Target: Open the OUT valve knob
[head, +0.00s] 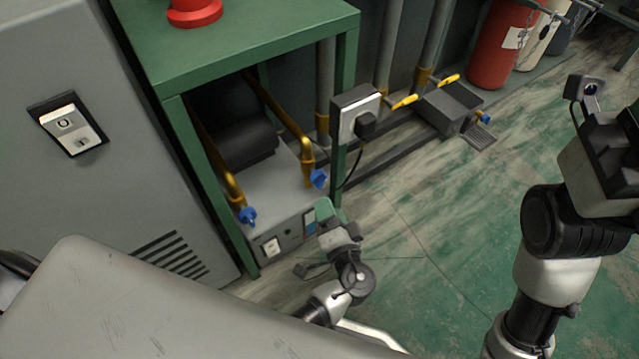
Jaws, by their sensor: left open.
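Two blue valve knobs sit on the brass pipe ends of a grey machine inside a green frame. The left blue knob (247,216) is at the machine's front left. The right blue knob (319,179) is at its right side. I cannot read any label telling which is OUT. My left gripper (325,213) is open, just below the right knob and in front of the machine's right front corner. It appears apart from the knob, and its fingers are small and partly hard to make out. My right arm stands at the right edge, and its fingers are out of view.
The green frame (175,115) has a post close beside the right knob. Yellow-handled valves (404,101) and a red cylinder (497,45) stand behind. The green floor (440,220) between my arms is clear.

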